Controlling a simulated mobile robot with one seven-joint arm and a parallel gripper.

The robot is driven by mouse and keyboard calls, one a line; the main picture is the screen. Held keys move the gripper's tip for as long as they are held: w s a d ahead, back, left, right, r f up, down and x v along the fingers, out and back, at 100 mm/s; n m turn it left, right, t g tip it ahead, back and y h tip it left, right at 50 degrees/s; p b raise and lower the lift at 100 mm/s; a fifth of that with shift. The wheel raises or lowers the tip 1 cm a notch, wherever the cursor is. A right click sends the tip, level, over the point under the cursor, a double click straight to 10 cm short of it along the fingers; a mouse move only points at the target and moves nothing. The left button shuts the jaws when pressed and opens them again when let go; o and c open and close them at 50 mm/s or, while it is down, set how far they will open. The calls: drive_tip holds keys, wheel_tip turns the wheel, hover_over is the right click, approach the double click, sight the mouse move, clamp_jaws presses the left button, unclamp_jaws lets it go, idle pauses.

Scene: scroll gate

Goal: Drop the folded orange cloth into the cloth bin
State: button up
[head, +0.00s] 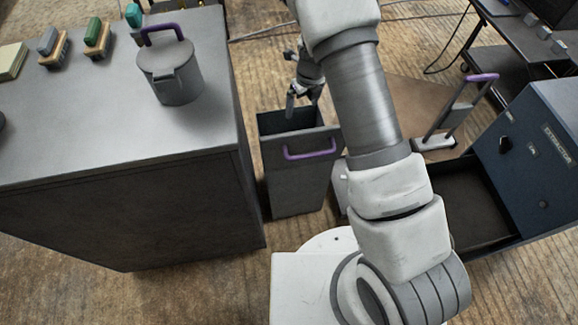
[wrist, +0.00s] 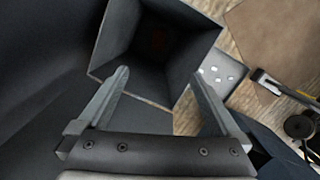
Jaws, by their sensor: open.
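The tall dark grey bin (head: 296,178) with a purple handle on its front stands on the floor beside the counter, open at the top. My gripper (head: 303,98) is just above its mouth, pointing down. In the wrist view the two fingers of my gripper (wrist: 160,76) are spread wide with nothing between them. The inside of the bin (wrist: 112,45) shows beyond the fingertips. No folded orange cloth is clearly seen elsewhere.
A grey counter (head: 110,120) fills the left, with a lidded canister (head: 170,75) and several brushes or blocks on it. A dark blue machine (head: 540,150) with a knob stands at the right. A purple-handled device (head: 452,115) stands near a brown board. A black cart is at the back right.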

wheel_tip(320, 180, up, 6)
drive_tip(key=p, duration=0.1)
drive_tip(key=shift+s+d, duration=0.25)
drive_tip(key=shift+s, duration=0.15)
